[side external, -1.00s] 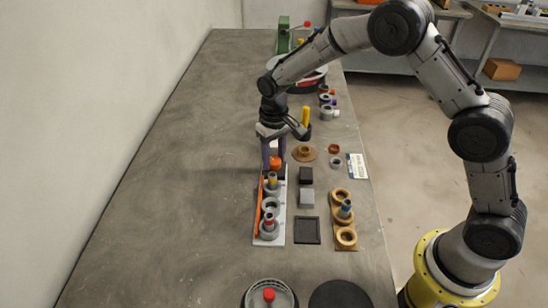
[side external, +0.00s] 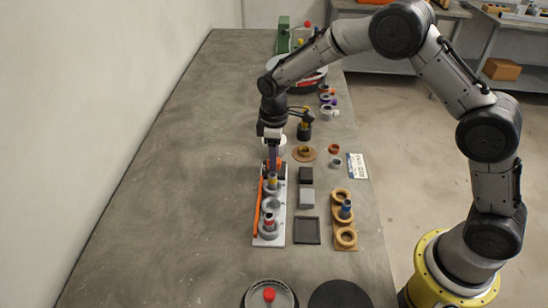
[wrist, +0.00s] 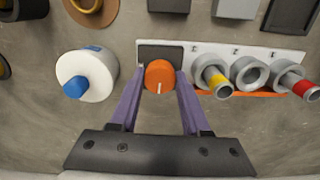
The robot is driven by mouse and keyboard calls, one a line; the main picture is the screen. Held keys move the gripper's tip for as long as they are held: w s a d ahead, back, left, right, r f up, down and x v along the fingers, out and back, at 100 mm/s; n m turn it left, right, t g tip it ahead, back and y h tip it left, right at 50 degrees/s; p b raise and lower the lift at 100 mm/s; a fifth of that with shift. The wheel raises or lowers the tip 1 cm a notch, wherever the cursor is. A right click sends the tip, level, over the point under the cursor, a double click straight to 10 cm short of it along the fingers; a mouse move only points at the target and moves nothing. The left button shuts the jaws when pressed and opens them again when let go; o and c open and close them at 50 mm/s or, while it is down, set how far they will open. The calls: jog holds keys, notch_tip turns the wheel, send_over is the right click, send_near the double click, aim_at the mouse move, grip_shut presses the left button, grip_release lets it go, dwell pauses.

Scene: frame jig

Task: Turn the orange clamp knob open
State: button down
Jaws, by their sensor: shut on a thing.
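The orange clamp knob (wrist: 160,76) is round with a white line on its face; in the wrist view the line points toward my gripper's palm. It sits at the dark end of the white jig plate (wrist: 290,55). My gripper (wrist: 160,92) is shut on the knob, with one purple finger on each side. In the side view my gripper (side external: 272,158) stands over the far end of the jig plate (side external: 290,205), and its fingers mostly hide the knob. An orange bar (side external: 257,208) lies along the plate's left edge.
Grey rings with yellow-marked (wrist: 215,80) and red-ended (wrist: 300,85) pegs stand on the plate. A white round piece with a blue knob (wrist: 75,88) stands close beside my gripper. A wooden block (side external: 333,222) lies right of the plate. The table's left side is clear.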

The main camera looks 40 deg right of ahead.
jog(key=shift+r+n, duration=0.15)
jog(key=shift+n, duration=0.25)
jog(key=shift+c, duration=1.8)
grip_release()
notch_tip(320, 180, up, 14)
